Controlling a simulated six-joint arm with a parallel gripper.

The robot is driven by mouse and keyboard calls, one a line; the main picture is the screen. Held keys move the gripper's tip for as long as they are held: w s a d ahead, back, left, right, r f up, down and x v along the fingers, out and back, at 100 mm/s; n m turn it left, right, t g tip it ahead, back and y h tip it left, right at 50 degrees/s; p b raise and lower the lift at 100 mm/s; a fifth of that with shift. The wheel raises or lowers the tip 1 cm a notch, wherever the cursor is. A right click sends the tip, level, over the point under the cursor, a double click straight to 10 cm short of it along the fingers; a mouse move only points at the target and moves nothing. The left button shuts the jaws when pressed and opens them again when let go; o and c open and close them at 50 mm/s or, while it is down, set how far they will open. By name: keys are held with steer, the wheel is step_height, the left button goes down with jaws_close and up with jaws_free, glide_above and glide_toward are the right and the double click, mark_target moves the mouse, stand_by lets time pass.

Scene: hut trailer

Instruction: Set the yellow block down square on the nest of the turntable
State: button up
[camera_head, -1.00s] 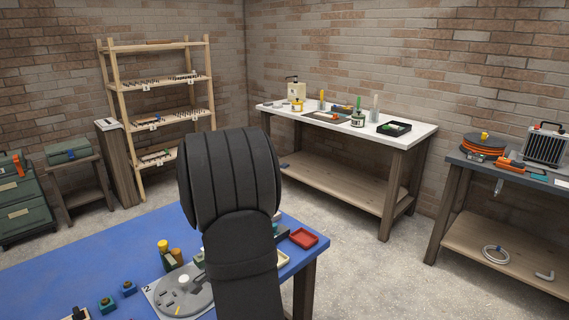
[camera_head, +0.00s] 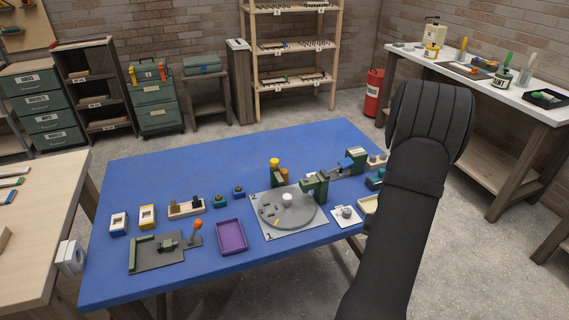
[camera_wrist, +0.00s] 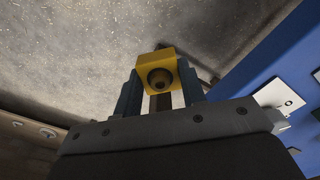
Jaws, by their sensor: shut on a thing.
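The yellow block (camera_wrist: 158,66) shows in the wrist view, with a dark round hole in its near face. My gripper (camera_wrist: 160,84) is shut on it, one blue-grey finger on each side, with pale concrete floor behind. In the head view my arm hides the gripper and block. The turntable (camera_head: 302,217) is a grey disc with a white hub on a light plate marked 1 and 2, on the blue table. Small dark shapes show on its left part; I cannot tell which is the nest. A green fixture stands at its right edge.
The blue table (camera_head: 190,276) also bears a purple tray (camera_head: 231,237), a yellow-topped post (camera_head: 275,163) behind the turntable, and a white plate (camera_head: 346,215) to its right. Several small fixtures stand at left. The table's back left is clear. A red extinguisher (camera_head: 373,94) stands beyond.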

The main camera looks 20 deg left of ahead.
steer(key=w+a+r+n, duration=0.1)
steer(key=w+a+r, duration=0.1)
steer(key=w+r, duration=0.9)
steer(key=w+a+r+n, duration=0.1)
steer(key=w+a+r, duration=0.1)
steer(key=w+r, duration=0.9)
steer(key=n, duration=0.7)
glide_above(251, 186)
step_height(251, 186, down, 9)
step_height(251, 186, down, 5)
steer(key=shift+s+r, duration=0.15)
steer(key=shift+r, duration=0.05)
steer(key=shift+f, duration=2.65)
